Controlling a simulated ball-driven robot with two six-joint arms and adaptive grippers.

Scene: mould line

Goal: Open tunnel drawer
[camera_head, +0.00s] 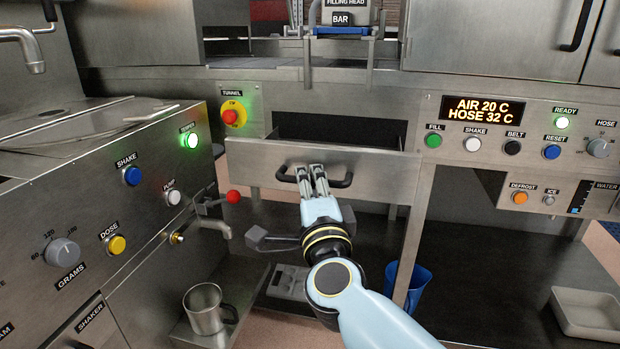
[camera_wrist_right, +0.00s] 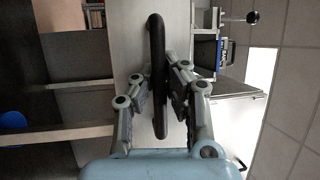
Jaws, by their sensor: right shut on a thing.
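The tunnel drawer (camera_head: 245,160) is a metal drawer below the TUNNEL label, in the middle of the head view. It stands pulled out some way, with a dark gap behind its front panel. Its black bar handle (camera_head: 341,183) runs across the front. My right gripper (camera_head: 312,172) is shut on the handle, near its middle. In the right wrist view the handle (camera_wrist_right: 155,60) passes between the two fingers (camera_wrist_right: 160,100). My left gripper is not in view.
A red stop button (camera_head: 230,117) on yellow sits left of the drawer. A red-knobbed lever (camera_head: 233,197) and a tap stick out at lower left. A steel mug (camera_head: 204,308) stands on a low shelf. A blue bin (camera_head: 417,285) and a pale tray (camera_head: 586,316) are at lower right.

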